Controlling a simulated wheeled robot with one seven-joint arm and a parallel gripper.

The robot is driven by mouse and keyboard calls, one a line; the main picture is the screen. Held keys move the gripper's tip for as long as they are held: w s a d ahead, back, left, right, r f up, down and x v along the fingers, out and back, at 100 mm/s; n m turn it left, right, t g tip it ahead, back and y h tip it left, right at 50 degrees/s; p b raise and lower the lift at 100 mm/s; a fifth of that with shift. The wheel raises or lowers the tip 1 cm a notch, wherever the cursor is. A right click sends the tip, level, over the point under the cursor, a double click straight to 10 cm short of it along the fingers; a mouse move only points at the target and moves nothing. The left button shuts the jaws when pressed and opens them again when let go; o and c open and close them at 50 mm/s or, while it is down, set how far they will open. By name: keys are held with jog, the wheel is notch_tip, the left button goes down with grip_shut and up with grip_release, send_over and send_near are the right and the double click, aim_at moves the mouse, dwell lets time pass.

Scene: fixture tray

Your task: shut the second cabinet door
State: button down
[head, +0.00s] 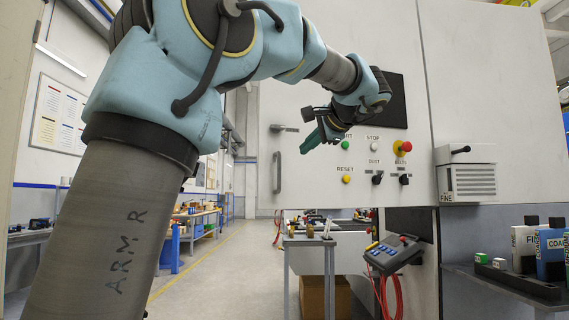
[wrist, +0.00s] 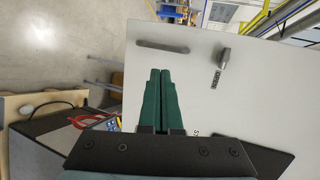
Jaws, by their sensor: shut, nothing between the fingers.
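A broad white door panel (head: 325,165) carries a vertical bar handle (head: 277,172) and a small latch (head: 284,128) near its left edge. I cannot tell from its markings whether it is the second cabinet door. The workshop shows past its left edge and below it. My gripper (head: 307,144) is in front of the panel, right of the handle, with its green fingers shut and empty. In the wrist view, the fingers (wrist: 162,72) point toward the grey handle (wrist: 162,47), and the latch (wrist: 223,58) is to their right. Contact with the panel is not clear.
Coloured buttons, including a red one (head: 402,147), sit on the panel right of my gripper. A vented box (head: 467,175) juts out farther right. A grey pendant (head: 394,252) with red cables hangs below. A small table (head: 305,241) stands under the panel. The floor (head: 220,262) is clear left.

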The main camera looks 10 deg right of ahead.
jog(key=p, duration=0.2)
send_near(280, 167)
jog(key=x, duration=0.5)
jog(key=shift+w+a+f, duration=0.1)
jog(key=shift+w+f, duration=0.05)
jog(key=shift+f, duration=0.2)
jog(key=shift+w+a, duration=0.15)
jog(key=shift+w, duration=0.35)
jog(key=shift+w, duration=0.1)
